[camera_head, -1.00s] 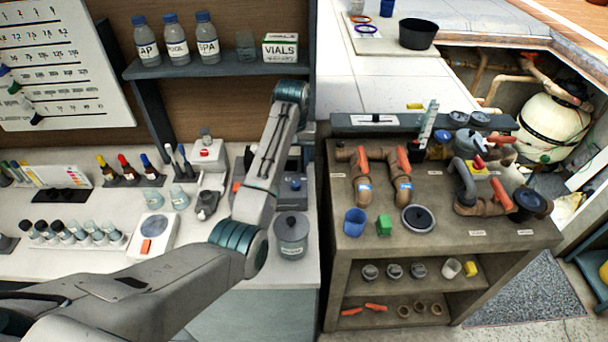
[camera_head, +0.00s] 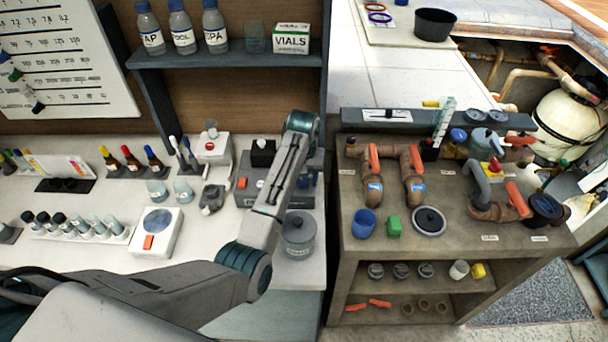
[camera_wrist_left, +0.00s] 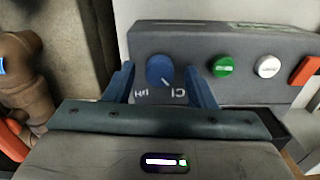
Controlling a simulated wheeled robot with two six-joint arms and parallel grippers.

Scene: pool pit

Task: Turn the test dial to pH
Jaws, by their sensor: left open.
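The grey tester box (camera_head: 252,195) stands on the white counter in the head view, partly hidden by my left arm. In the left wrist view, the tester's front panel (camera_wrist_left: 216,43) shows a round blue dial (camera_wrist_left: 159,69) with a white pointer line. The labels pH (camera_wrist_left: 142,93) and Cl (camera_wrist_left: 180,94) appear upside down beside it. The pointer slants down-right toward Cl. My left gripper (camera_wrist_left: 161,72) is open, with one blue finger on each side of the dial; contact cannot be told. My right gripper is in neither view.
The panel also has a green button (camera_wrist_left: 223,66), a white button (camera_wrist_left: 268,66) and an orange switch (camera_wrist_left: 303,71). A grey lidded pot (camera_head: 298,236) stands near my forearm. A pipe bench (camera_head: 354,252) is to the right.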

